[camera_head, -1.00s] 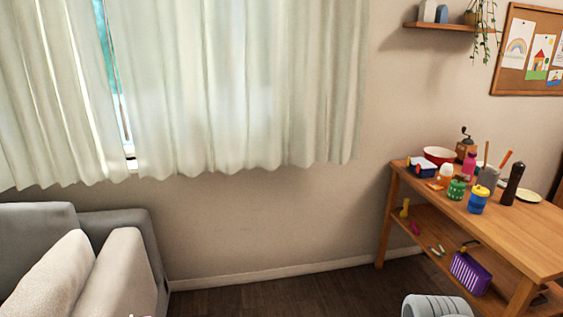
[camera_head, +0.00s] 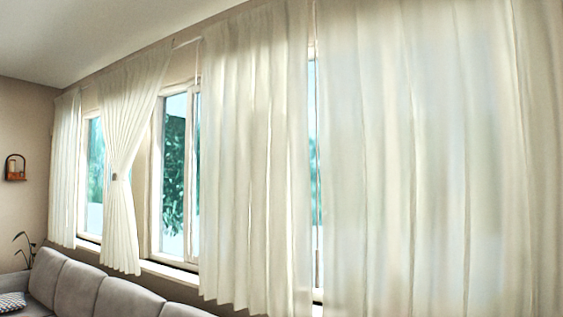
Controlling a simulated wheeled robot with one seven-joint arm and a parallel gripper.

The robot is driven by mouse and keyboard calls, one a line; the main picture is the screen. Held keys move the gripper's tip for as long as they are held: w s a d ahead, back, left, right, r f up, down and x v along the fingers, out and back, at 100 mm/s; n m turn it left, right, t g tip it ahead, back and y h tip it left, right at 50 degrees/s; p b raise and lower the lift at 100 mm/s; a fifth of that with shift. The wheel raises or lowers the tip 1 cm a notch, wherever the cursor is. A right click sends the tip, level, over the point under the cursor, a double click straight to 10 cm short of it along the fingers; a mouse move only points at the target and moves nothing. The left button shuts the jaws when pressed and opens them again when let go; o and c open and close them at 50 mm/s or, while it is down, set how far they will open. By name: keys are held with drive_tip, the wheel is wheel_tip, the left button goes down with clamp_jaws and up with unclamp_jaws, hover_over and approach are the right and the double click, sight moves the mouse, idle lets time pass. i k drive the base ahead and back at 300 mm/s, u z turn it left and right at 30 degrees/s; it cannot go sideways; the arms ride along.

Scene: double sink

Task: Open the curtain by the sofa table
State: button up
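A wide cream curtain panel (camera_head: 430,170) hangs loose at the right of the head view, very close. Another cream panel (camera_head: 255,160) hangs loose left of it, with a narrow gap showing window glass between the two. Further left, a curtain (camera_head: 125,150) is gathered at its middle by a small tieback (camera_head: 115,176). A curtain at the far left (camera_head: 65,170) hangs straight. No sofa table shows in this view, and my gripper is out of view.
A grey sofa (camera_head: 105,292) runs below the windows at the lower left. A window (camera_head: 178,180) with greenery outside is uncovered between curtains. A small wall shelf (camera_head: 15,168) and a plant (camera_head: 26,246) are at the far left.

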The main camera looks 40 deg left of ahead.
sight(323, 155)
drive_tip(key=u, duration=0.35)
drive_tip(key=i, duration=2.6)
drive_tip(key=u, duration=3.85)
drive_tip(key=i, duration=0.5)
drive_tip(key=z, duration=0.05)
